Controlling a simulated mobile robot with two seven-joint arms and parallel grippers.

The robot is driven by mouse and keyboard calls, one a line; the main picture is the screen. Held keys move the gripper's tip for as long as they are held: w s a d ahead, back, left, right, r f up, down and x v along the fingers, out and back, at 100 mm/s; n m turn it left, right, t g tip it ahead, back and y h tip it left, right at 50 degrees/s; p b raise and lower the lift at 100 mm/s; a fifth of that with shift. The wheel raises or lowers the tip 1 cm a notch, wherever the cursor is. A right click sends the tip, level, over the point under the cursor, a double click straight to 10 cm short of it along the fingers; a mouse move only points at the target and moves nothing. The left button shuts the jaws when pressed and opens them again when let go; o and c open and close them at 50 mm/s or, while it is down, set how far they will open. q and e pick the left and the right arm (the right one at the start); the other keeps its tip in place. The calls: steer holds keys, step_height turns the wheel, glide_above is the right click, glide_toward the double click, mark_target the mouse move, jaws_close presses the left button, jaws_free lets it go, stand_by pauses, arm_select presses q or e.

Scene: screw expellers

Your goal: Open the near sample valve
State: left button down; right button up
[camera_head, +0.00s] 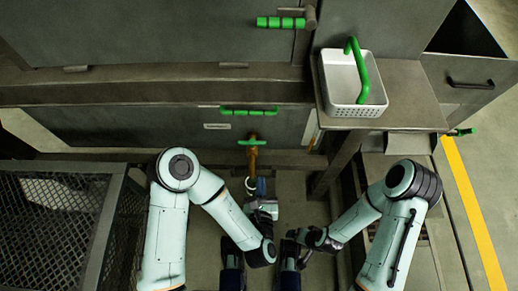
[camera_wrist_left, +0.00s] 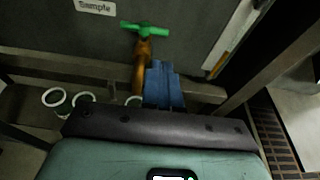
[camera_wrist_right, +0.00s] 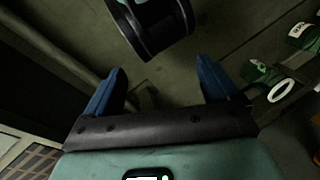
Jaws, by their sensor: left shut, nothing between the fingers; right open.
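The sample valve has a green T-shaped handle (camera_head: 251,142) on a brass body, mounted low on the grey machine front below a long green handle. It also shows in the left wrist view (camera_wrist_left: 145,30), its handle lying crosswise above the brass pipe. My left gripper (camera_head: 261,186) is shut and empty, just below and slightly right of the valve. Its blue fingers (camera_wrist_left: 163,80) partly cover the lower brass pipe in the left wrist view; I cannot tell whether they touch it. My right gripper (camera_wrist_right: 160,85) is open and empty, its blue fingers wide apart, held low right of the left hand.
A white perforated basket (camera_head: 345,104) with a green handle stands on a side shelf at right. A long green handle (camera_head: 249,112) is above the valve. A mesh crate (camera_head: 107,225) stands at left. White-rimmed jars (camera_wrist_left: 54,97) lie below the valve. A "Sample" label (camera_wrist_left: 95,7) is beside it.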

mark_target(252, 144)
arm_select(q)
steer(key=b+x, duration=0.2)
steer(key=x, duration=1.2)
arm_select(e)
steer(key=shift+t+h, duration=0.3)
steer(key=shift+t, duration=0.3)
steer(key=w, duration=0.1)
steer(key=w+d+f, duration=0.1)
steer(key=w+f, duration=0.1)
steer(key=shift+w+d+f, duration=0.25)
steer(key=shift+d, duration=0.15)
